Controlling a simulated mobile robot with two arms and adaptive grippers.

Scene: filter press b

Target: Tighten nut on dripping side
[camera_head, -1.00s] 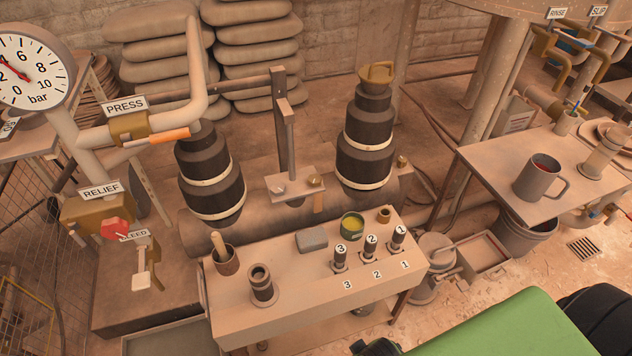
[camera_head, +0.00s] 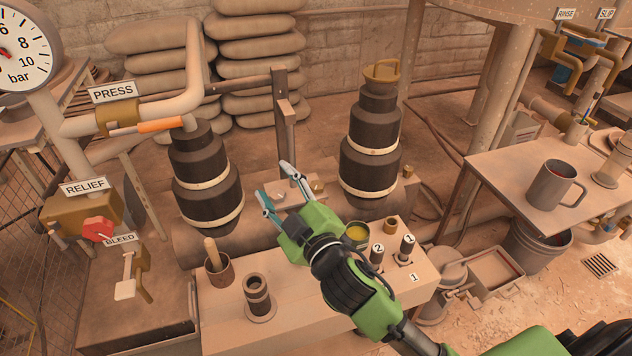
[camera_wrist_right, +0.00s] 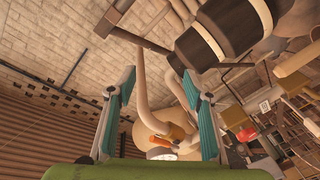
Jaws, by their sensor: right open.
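A small brass nut (camera_head: 318,187) sits on the bracket plate between the two dark banded cylinders in the head view. The plate's left side, where a second, greyer nut showed earlier, is now largely hidden behind my right gripper. My right gripper (camera_head: 275,184) is open and empty, its fingers pointing up and to the left in front of the bracket post (camera_head: 285,112). In the right wrist view, its two teal fingers (camera_wrist_right: 160,100) are spread wide with nothing between them. No drip can be made out. My left gripper is not in view.
The left dark cylinder (camera_head: 205,180) and right one (camera_head: 370,140) flank the bracket. Below my arm, the bench (camera_head: 222,310) holds a pot with a handle (camera_head: 218,268), a dark socket (camera_head: 258,295) and numbered pegs (camera_head: 407,248). A red relief knob (camera_head: 98,228) is at left.

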